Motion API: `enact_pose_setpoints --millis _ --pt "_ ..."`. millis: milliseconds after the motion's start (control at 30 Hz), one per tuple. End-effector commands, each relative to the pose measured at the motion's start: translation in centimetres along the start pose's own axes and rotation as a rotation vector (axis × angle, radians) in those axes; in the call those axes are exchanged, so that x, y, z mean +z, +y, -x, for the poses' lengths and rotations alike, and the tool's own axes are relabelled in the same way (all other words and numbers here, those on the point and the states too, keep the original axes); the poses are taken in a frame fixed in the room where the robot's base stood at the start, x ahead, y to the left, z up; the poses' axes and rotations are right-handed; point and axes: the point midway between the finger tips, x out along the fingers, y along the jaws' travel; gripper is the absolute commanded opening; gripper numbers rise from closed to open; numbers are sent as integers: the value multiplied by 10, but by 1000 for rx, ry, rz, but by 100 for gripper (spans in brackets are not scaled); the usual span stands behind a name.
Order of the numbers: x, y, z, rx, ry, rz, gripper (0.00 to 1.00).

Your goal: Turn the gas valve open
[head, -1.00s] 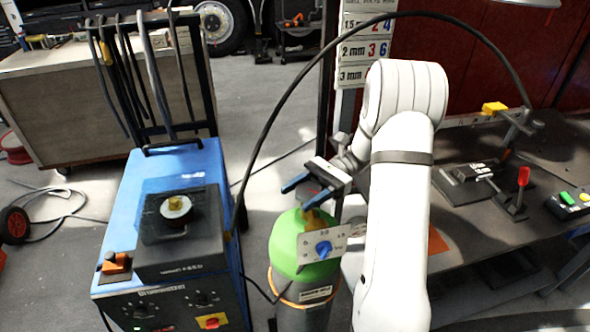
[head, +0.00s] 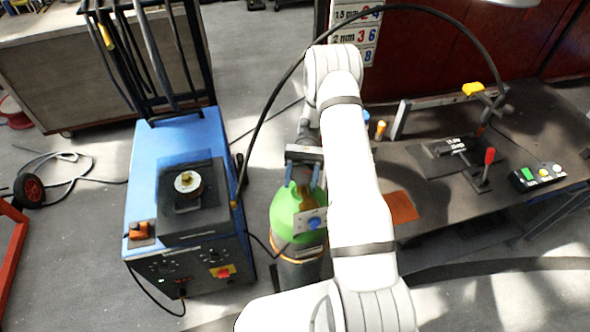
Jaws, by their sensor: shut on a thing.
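The gas cylinder (head: 283,213) has a green top and stands upright just right of the blue machine. A pale dial plate (head: 301,228) with a blue knob (head: 314,222) is fixed at its front. My gripper (head: 302,186) points down over the cylinder's top, its two blue fingers on either side of the gas valve there. It is shut on the valve, which is mostly hidden between the fingers. My white arm covers the right edge of the cylinder and part of the plate.
The blue welding machine (head: 215,150) with a cable rack stands close on the left. A dark workbench (head: 450,215) with a red-knobbed lever (head: 489,157) and a button box (head: 538,176) is on the right. A black hose (head: 262,120) arches above my arm.

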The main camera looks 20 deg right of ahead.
Motion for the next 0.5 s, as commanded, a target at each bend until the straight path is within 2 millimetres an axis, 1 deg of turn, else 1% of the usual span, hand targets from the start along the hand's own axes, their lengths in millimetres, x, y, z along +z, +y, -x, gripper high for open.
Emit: enact_pose_setpoints --millis 33,200,500 --pt "3 0 0 18 -2 -2 30" --pt "1 1 0 54 -4 -1 30" --pt "-1 1 0 66 -4 -1 30"
